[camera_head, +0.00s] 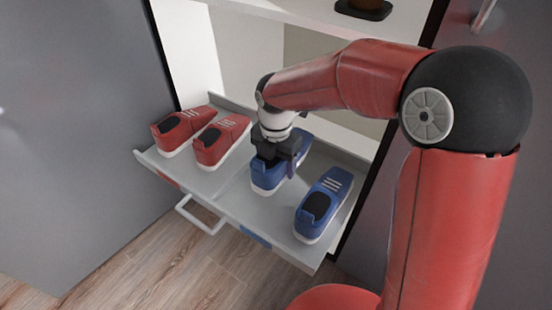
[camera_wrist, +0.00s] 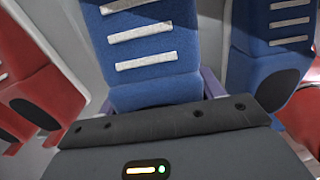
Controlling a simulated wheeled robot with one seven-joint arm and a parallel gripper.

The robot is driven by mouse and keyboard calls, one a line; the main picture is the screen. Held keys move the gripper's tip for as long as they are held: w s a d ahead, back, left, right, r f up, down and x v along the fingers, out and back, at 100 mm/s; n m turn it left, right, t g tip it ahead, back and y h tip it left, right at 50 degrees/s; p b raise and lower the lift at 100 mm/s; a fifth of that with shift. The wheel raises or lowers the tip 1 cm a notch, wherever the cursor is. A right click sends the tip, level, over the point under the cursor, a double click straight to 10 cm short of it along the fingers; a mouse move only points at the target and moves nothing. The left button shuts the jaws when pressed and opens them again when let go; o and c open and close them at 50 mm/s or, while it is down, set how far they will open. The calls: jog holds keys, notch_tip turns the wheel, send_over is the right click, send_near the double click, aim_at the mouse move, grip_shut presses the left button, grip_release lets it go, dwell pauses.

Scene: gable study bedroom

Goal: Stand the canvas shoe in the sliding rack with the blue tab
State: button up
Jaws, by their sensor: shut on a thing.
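My gripper (camera_head: 277,158) reaches down from above and is shut on a blue canvas shoe (camera_head: 267,180) with white stripes and a white sole. In the wrist view, this shoe (camera_wrist: 150,45) is between the purple fingers, its striped upper pointing away. The shoe is over the blue-tab half of the pulled-out grey sliding rack (camera_head: 226,190), apparently upright. I cannot tell whether its sole touches the rack. The blue tab (camera_head: 256,240) is on the rack's front edge. Its heel side is partly hidden by my gripper.
A second blue shoe (camera_head: 324,204) stands to the right on the rack. Two red shoes (camera_head: 181,130) (camera_head: 222,141) stand at the left, above a red tab (camera_head: 166,181). A handle (camera_head: 200,215) projects in front. Grey cabinet panels flank the rack; a shelf with a dark object (camera_head: 363,9) is above.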

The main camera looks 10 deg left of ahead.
jog(key=shift+f+b, duration=0.8)
jog(key=shift+f, duration=1.3)
jog(key=o, duration=1.2)
